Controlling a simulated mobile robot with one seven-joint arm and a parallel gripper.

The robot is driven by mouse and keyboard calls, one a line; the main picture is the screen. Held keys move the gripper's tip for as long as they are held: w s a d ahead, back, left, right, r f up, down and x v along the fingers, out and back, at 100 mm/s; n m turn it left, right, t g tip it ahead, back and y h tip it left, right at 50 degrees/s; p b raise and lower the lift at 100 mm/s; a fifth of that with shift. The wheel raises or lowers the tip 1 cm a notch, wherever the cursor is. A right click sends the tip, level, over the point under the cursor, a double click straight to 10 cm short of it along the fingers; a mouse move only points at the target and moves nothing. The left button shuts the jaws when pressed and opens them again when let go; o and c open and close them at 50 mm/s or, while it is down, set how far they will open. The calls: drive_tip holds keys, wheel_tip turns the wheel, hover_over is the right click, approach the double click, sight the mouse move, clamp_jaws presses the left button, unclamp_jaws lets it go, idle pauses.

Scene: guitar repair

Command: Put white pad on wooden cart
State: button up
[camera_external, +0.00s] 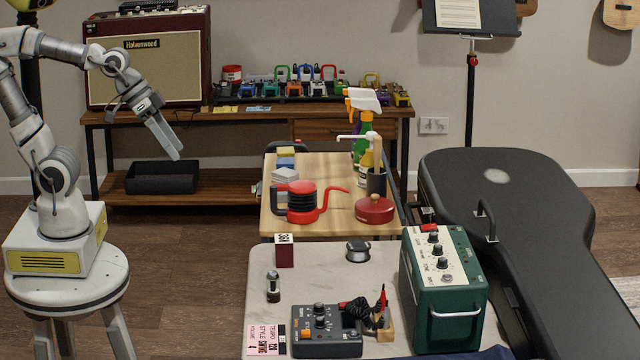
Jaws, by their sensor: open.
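A flat, round, whitish pad (497,176) lies on top of the black guitar case at the right. The wooden cart (335,222) stands in the middle, its light wood top holding several items. Pale, whitish square pieces (285,175) also lie stacked at its back left; I cannot tell exactly what they are. My gripper (174,154) is open and empty, held in the air at the upper left in front of the amplifier, far from the round pad and left of the cart.
Bare wood shows at the cart's front.

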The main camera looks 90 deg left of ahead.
drive_tip(key=s+g, duration=0.1)
drive_tip(key=s, duration=0.5)
drive_tip(key=shift+m+y, duration=0.4)
drive_tip(key=shift+a, duration=0.1)
wheel_tip(320, 180, up, 18)
drive_tip(key=p, duration=1.7)
drive_tip(key=shift+p, duration=0.35)
